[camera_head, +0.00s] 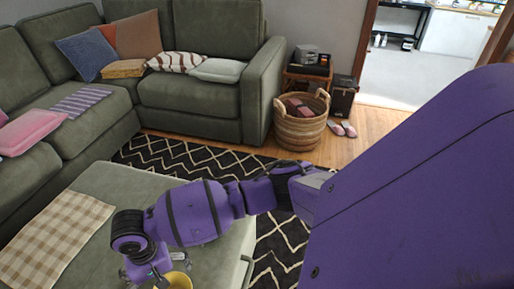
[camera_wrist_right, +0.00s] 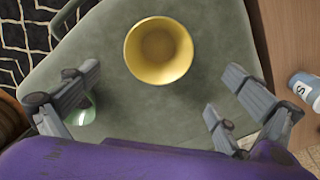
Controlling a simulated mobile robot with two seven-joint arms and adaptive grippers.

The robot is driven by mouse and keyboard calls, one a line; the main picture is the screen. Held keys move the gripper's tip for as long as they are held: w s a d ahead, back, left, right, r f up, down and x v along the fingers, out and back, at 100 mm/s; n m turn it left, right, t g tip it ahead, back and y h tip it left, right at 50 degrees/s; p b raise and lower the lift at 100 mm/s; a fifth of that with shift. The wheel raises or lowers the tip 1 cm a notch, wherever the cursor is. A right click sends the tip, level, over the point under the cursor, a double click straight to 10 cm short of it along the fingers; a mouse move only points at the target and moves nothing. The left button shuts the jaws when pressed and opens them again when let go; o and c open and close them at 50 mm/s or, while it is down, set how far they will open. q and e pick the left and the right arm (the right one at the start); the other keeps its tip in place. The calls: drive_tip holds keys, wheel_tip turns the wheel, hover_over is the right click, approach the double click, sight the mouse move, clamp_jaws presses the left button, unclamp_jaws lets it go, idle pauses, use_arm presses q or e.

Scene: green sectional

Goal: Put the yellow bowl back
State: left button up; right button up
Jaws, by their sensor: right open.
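The yellow bowl (camera_head: 177,281) is on the green ottoman (camera_head: 125,183), at the bottom edge of the head view and partly cut off. In the right wrist view the yellow bowl (camera_wrist_right: 158,50) faces me with its open top and looks empty. My right gripper (camera_head: 150,273) hangs over the ottoman beside the bowl. In the wrist view my right gripper (camera_wrist_right: 160,75) has its fingers spread wide, with the bowl ahead between them and nothing held. Whether any finger touches the bowl is unclear. My left gripper is out of view.
A greenish glass-like object (camera_wrist_right: 84,108) is partly hidden by a finger. A labelled container (camera_wrist_right: 307,90) stands at the right on a wooden surface. A checkered cloth (camera_head: 60,232) covers the ottoman's left part. The green sofa (camera_head: 190,95) and wicker basket (camera_head: 300,130) stand beyond.

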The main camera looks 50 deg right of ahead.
drive_tip(key=s+a+f+y, duration=0.1)
drive_tip(key=s+a+f, duration=0.1)
drive_tip(key=s, duration=0.1)
drive_tip(key=s+a+f+n+y, duration=0.1)
drive_tip(key=s+a+f, duration=0.2)
drive_tip(key=s, duration=0.1)
drive_tip(key=s+a+f+n+y, duration=0.1)
drive_tip(key=s+a+f, duration=0.1)
drive_tip(key=s+f, duration=0.1)
drive_tip(key=shift+s+a+t+y, duration=0.2)
drive_tip(key=shift+t+y, duration=0.1)
drive_tip(key=shift+y, duration=0.1)
drive_tip(key=s, duration=0.2)
drive_tip(key=s+a+f+t+y, duration=0.1)
drive_tip(key=s, duration=0.1)
drive_tip(key=s+f+n+t, duration=0.1)
drive_tip(key=s, duration=0.1)
drive_tip(key=shift+s+a+f+y, duration=0.15)
drive_tip(key=shift+s+f+y, duration=0.1)
drive_tip(key=shift+y, duration=0.15)
drive_tip(key=s+d+r+n+t+h, duration=0.1)
drive_tip(key=s+d+t+h, duration=0.3)
drive_tip(key=s+d, duration=1.3)
drive_tip(key=shift+s+d+r+n+h, duration=0.15)
drive_tip(key=shift+s+d+n+h, duration=0.1)
drive_tip(key=shift+d+n+h, duration=0.35)
